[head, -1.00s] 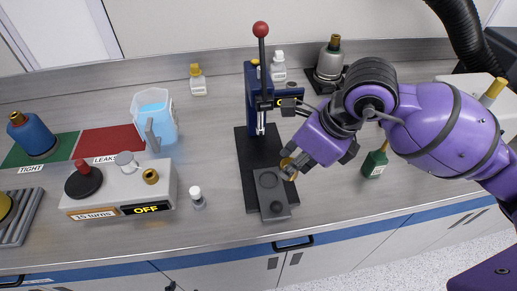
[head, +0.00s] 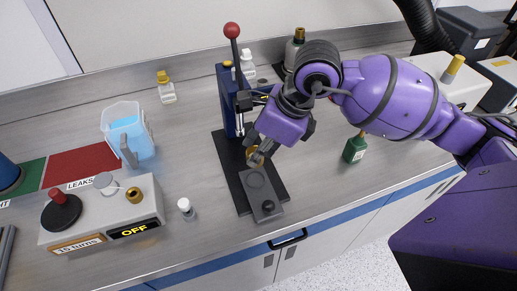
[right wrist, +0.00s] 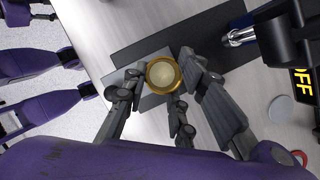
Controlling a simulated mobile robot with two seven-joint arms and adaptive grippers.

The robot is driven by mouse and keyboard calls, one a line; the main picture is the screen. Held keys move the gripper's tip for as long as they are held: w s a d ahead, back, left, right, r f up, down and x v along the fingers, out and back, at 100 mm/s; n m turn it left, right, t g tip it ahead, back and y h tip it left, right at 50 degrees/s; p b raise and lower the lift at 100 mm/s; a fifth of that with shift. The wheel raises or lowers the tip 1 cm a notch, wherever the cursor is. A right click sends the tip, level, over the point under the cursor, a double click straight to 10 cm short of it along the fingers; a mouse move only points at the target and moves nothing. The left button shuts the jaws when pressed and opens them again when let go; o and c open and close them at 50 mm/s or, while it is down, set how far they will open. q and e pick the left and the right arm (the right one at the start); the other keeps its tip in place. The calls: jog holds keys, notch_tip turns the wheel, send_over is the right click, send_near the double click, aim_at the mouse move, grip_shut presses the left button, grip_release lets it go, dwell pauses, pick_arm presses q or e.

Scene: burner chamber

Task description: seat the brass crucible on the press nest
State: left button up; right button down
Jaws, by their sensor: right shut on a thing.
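The brass crucible (head: 252,153) is a small gold cup, partly hidden by my right gripper in the head view. In the right wrist view the crucible (right wrist: 163,74) shows its round rim and pale inside. My right gripper (head: 259,155) is shut on it, with fingers around its sides. The press nest (head: 256,180) is a grey plate with a round recess on the press's black base (head: 228,160). The crucible is at the nest's far end, towards the press column; I cannot tell whether it touches anything. My left gripper is not in view.
The press (head: 231,100) has a red-knobbed lever (head: 232,31) rising beside my right arm. A green bottle (head: 354,148) stands right of the gripper. A small white-capped vial (head: 186,208) and a control box (head: 100,212) reading OFF stand left of the press.

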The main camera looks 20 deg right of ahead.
aim_at(258, 166)
jog(key=shift+f+b, duration=0.5)
jog(key=shift+f, duration=0.8)
jog(key=shift+f+b, duration=0.35)
jog(key=shift+f, duration=0.5)
jog(key=shift+f+b, duration=0.3)
jog(key=shift+f, duration=0.4)
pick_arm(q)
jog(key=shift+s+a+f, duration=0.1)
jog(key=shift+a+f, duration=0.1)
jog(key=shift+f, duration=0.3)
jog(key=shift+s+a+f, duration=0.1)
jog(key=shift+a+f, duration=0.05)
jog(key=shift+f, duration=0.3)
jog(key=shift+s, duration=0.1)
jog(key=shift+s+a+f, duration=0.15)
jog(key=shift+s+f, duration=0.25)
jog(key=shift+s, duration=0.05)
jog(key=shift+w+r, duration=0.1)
pick_arm(e)
jog(key=shift+f, duration=0.1)
